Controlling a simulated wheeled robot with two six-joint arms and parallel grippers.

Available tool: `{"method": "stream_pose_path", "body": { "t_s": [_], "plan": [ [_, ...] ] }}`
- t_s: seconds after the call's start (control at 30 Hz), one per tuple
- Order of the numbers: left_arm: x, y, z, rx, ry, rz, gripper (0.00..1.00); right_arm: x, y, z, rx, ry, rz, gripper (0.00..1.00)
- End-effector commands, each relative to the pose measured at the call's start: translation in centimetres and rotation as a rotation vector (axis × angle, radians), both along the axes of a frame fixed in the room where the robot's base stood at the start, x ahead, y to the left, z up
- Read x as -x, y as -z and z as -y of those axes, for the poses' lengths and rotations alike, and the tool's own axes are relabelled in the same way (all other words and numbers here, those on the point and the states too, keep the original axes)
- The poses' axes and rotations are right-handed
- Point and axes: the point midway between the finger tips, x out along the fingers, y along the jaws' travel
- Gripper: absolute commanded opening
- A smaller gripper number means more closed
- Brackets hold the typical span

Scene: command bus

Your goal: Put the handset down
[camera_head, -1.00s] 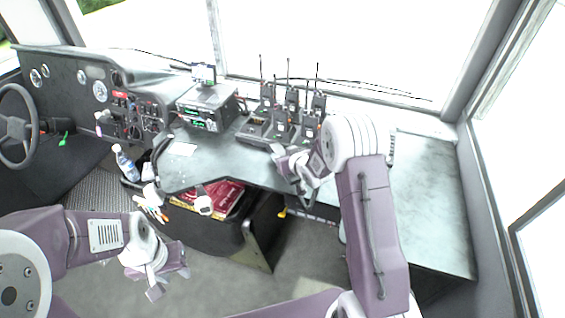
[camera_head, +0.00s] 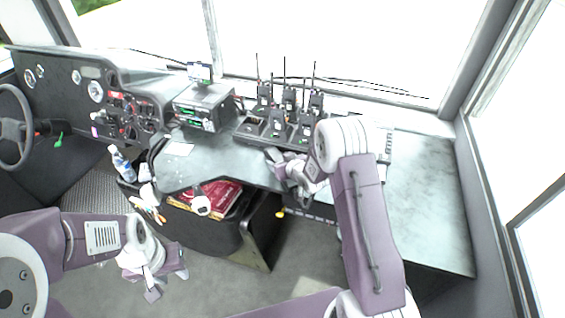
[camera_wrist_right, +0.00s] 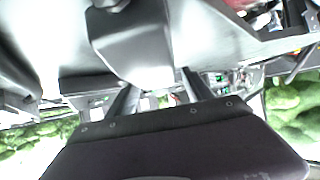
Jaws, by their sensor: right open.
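Several black radio handsets with upright antennas stand in a dark charger rack (camera_head: 248,130) on the grey counter; one handset (camera_head: 276,120) is at its front. My right gripper (camera_head: 275,160) is open just in front of the rack, low over the counter edge. In the right wrist view its two fingers (camera_wrist_right: 160,95) are apart, with a dark grey blocky object (camera_wrist_right: 135,45) beyond them; I cannot tell exactly what it is or whether it touches. My left gripper (camera_head: 168,284) is open and empty over the floor, far from the rack.
A radio unit (camera_head: 203,108) with a small screen on top stands left of the rack. The counter (camera_head: 430,190) at right is clear. My right forearm hides part of the counter.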

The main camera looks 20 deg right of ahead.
Motion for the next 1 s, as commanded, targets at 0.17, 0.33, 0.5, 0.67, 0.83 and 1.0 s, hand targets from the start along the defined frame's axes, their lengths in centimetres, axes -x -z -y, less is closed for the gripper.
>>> {"method": "stream_pose_path", "body": {
  "t_s": [0.17,0.33,0.5,0.67,0.83,1.0],
  "plan": [
    [0.0,-0.3,0.0,0.000,0.000,0.000,0.36,2.3,-1.7,0.5,0.000,0.002,0.000,0.60],
    [0.0,-0.4,0.0,0.000,0.000,0.000,0.36,5.8,-3.8,1.2,0.001,0.002,0.002,0.60],
    [0.0,-0.5,0.0,0.000,0.000,0.000,0.36,8.7,-5.5,1.8,0.000,0.002,0.002,0.60],
    [0.0,-0.6,0.0,0.000,0.000,0.000,0.36,10.0,-6.2,2.0,0.000,0.000,0.001,0.60],
    [0.0,-0.6,0.0,0.000,0.000,0.000,0.36,10.5,-6.1,2.1,0.010,0.007,-0.021,0.60],
    [0.0,-0.6,0.0,0.000,0.000,0.000,0.36,16.0,-4.2,3.1,0.088,0.106,-0.317,0.60]
  ]
}}
